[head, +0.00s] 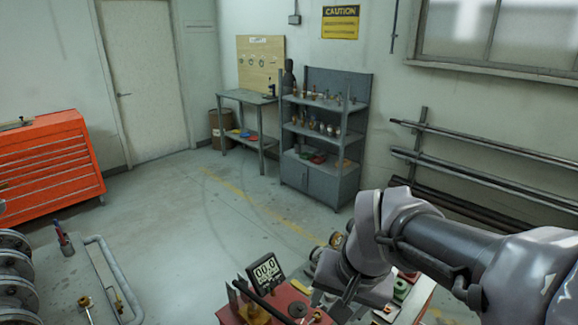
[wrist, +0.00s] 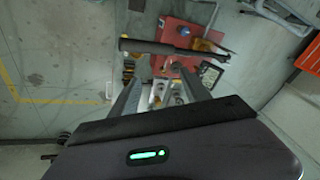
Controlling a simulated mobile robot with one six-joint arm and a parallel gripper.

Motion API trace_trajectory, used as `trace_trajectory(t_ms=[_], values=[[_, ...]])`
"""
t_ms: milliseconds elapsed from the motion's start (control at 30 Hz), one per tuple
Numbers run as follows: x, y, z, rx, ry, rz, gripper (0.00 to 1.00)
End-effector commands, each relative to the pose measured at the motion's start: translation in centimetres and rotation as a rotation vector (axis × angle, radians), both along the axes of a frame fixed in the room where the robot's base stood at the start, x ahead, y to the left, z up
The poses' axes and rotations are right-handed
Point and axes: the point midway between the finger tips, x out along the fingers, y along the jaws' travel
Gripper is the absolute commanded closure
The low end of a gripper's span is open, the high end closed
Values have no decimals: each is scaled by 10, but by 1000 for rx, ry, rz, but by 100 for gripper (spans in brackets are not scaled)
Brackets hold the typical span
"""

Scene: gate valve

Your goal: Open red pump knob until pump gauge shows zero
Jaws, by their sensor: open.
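The red pump (head: 290,300) stands at the lower middle of the head view, and its red body (wrist: 178,32) also shows in the wrist view. Its digital gauge (head: 267,271) faces me; the display looks like 00.0, though the digits are small. In the wrist view the gauge (wrist: 210,74) lies just right of the fingers. A small dark reddish round part (wrist: 178,66) near the fingertips may be the knob; I cannot be sure. My gripper (wrist: 162,82) is open, its two fingers apart beside the pump, with nothing visibly held. The head view shows it only partly.
A black lever handle (wrist: 160,47) crosses above the fingertips. A trolley with a grey rail (head: 112,270) stands at left. A red tool cabinet (head: 50,160), a grey shelf (head: 325,130) and racked pipes (head: 480,150) are farther off. The middle floor is clear.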

Motion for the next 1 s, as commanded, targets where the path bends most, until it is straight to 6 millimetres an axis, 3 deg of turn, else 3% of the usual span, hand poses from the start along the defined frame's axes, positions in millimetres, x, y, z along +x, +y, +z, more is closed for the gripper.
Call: trace_trajectory(t_ms=[33, 100, 200, 300, 1000], values=[[-28, -6, -21, 19, -55, -19, 45], [-63, -12, -32, 42, -116, -38, 45], [-99, -15, -49, 64, -184, -57, 45], [-118, -16, -59, 75, -221, -68, 45], [-124, -16, -58, 80, -232, -71, 45]])
